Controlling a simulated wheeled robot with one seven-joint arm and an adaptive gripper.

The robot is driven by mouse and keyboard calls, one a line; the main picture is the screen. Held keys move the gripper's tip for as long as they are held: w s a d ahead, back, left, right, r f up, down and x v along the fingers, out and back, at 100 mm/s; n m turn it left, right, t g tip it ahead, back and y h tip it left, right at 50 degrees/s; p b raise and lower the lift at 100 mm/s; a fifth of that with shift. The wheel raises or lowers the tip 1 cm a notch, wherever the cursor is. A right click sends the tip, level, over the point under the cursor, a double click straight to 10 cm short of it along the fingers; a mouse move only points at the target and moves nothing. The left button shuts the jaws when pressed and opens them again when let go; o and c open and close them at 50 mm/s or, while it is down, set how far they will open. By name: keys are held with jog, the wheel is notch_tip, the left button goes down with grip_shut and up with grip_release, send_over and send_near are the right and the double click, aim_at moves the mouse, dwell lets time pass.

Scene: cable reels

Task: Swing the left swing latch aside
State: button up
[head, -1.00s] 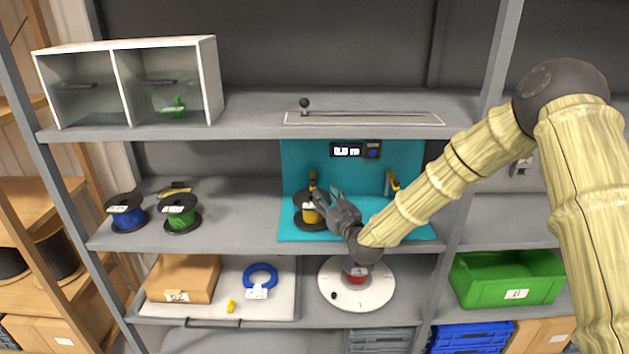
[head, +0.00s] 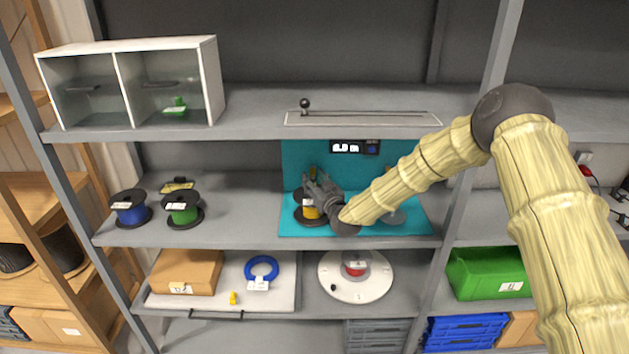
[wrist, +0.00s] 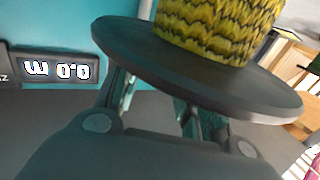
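The left swing latch (head: 313,172) shows as a small yellow upright piece at the back of the teal station, behind a black-flanged reel of yellow cable (head: 308,210). My gripper (head: 318,180) is in front of the latch and beside the reel, covering part of both. Its fingers stand apart with nothing visible between them. In the wrist view the reel's dark flange (wrist: 190,70) is very close and hides the fingertips. I cannot tell whether my gripper touches the latch or reel. The right latch is mostly hidden behind my arm.
The teal board (head: 298,155) carries a small display (head: 346,147), which also shows upside down in the wrist view (wrist: 55,70). A blue reel (head: 130,209) and a green reel (head: 182,209) stand left on the shelf. The shelf between them and the station is clear.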

grip_shut()
